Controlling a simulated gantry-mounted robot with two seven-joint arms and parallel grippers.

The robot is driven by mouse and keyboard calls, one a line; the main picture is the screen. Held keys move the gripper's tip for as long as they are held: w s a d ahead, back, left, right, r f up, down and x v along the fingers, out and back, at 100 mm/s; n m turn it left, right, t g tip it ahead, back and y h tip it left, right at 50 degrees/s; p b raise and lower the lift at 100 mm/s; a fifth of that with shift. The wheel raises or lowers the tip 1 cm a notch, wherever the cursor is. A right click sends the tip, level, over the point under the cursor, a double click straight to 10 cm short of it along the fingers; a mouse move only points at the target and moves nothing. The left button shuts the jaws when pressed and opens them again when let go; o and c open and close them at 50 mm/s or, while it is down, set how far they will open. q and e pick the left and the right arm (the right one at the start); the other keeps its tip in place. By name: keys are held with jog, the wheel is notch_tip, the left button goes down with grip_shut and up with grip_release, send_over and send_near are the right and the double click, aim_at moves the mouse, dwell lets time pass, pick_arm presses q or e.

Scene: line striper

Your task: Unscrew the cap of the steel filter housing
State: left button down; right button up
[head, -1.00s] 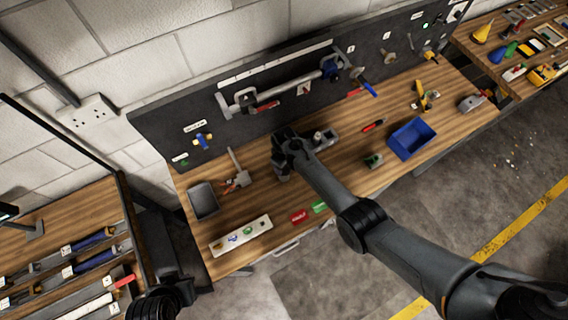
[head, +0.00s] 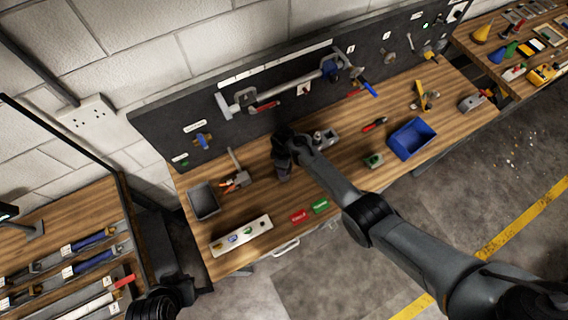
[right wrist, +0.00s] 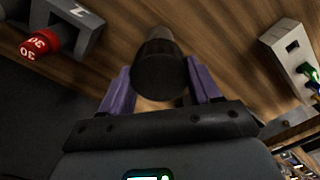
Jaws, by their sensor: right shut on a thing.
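My right gripper (right wrist: 160,85) has two purple fingers closed on the sides of a dark, smooth cylinder (right wrist: 160,68), which appears to be the filter housing's cap. The cylinder stands over the wooden bench between the fingertips. My left gripper's fingers are not in view; only a dark part of my left arm shows at the bottom left.
A grey bracket with a red numbered knob (right wrist: 40,43) is close by. On the bench (head: 345,170) are a grey tray (head: 203,201), a white board with coloured pieces (head: 241,236), red and green tags, and a blue bin (head: 411,138). A dark tool panel stands behind.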

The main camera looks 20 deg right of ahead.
jog(key=n, duration=0.4)
jog(key=o, duration=1.2)
jog(key=shift+c, duration=0.4)
jog(key=m, duration=1)
jog(key=shift+m, duration=0.4)
jog(key=m, duration=0.6)
jog(key=shift+m, duration=0.3)
jog(key=m, duration=0.5)
